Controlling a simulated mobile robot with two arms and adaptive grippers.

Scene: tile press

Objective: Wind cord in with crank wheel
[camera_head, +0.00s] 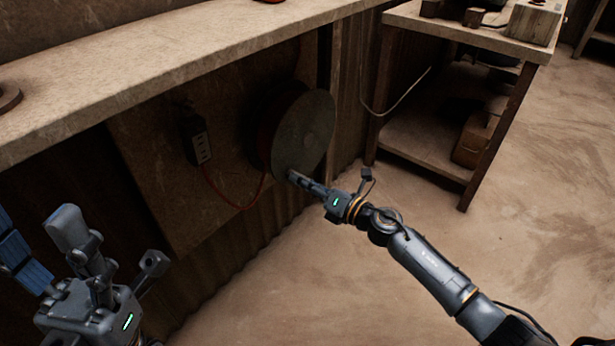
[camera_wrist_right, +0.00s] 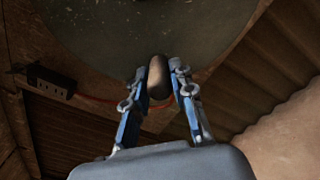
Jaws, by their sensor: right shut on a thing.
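The crank wheel (camera_head: 303,132) is a dark grey disc on the front of a cord reel, mounted on a wooden board under the shelf. A red cord (camera_head: 235,206) hangs in a loop from the reel to a power socket (camera_head: 200,145) on the board. My right gripper (camera_head: 292,176) is at the wheel's lower edge. In the right wrist view its fingers (camera_wrist_right: 160,88) are shut on a brown rounded crank handle (camera_wrist_right: 158,74) in front of the disc (camera_wrist_right: 150,30). My left gripper (camera_head: 108,250) is open and empty at the lower left, apart from the reel.
A wooden shelf (camera_head: 190,65) runs above the reel. A workbench (camera_head: 475,38) with a lower shelf and several items stands at the right, with a pale cable (camera_head: 402,98) hanging by it. The sandy floor (camera_head: 530,200) is clear at the right.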

